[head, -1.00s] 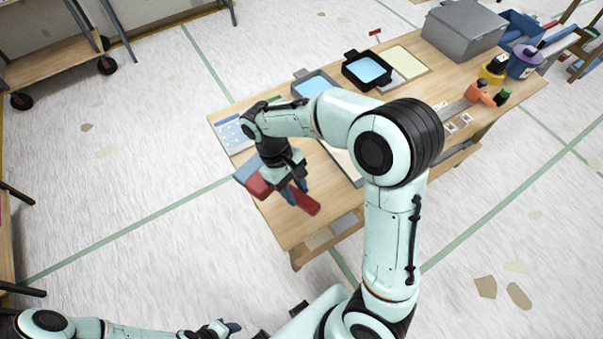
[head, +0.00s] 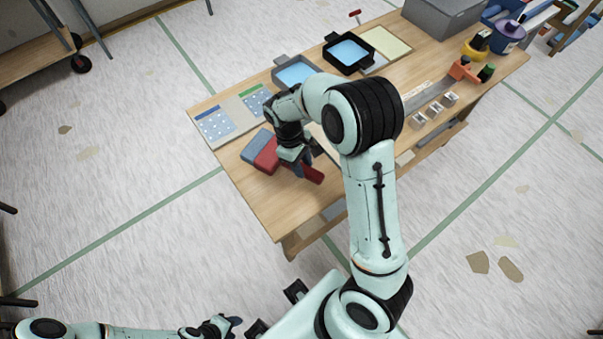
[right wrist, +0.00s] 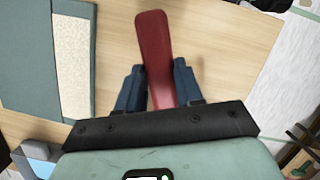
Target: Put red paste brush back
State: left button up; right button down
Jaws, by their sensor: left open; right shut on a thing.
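My right gripper (head: 300,170) is shut on the red paste brush (head: 314,174), over the near left part of the worktable (head: 250,207). In the right wrist view the brush's red handle (right wrist: 154,45) runs between the two fingers and sticks out beyond them. I cannot tell whether the brush touches the table. My left gripper (head: 224,325) is open and empty at the bottom of the head view, away from the table.
A patterned sheet (head: 222,121) lies at the table's left end. A grey tray (head: 295,71) and a black tray (head: 349,52), both with blue inside, stand along the back. Small blocks (head: 435,107), an orange tool (head: 461,69) and a grey box (head: 443,14) are further right.

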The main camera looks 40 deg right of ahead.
jog(key=shift+f, duration=2.8)
jog(key=c, duration=0.7)
grip_release()
jog(key=shift+c, duration=0.2)
pick_arm(q)
jog(key=shift+s+f, duration=0.15)
jog(key=shift+f, duration=0.15)
pick_arm(e)
jog(key=p+v, duration=0.1)
jog(key=v, duration=1.1)
jog(key=shift+a, duration=0.1)
pick_arm(q)
jog(key=shift+w+r, duration=0.6)
jog(key=shift+r, duration=0.3)
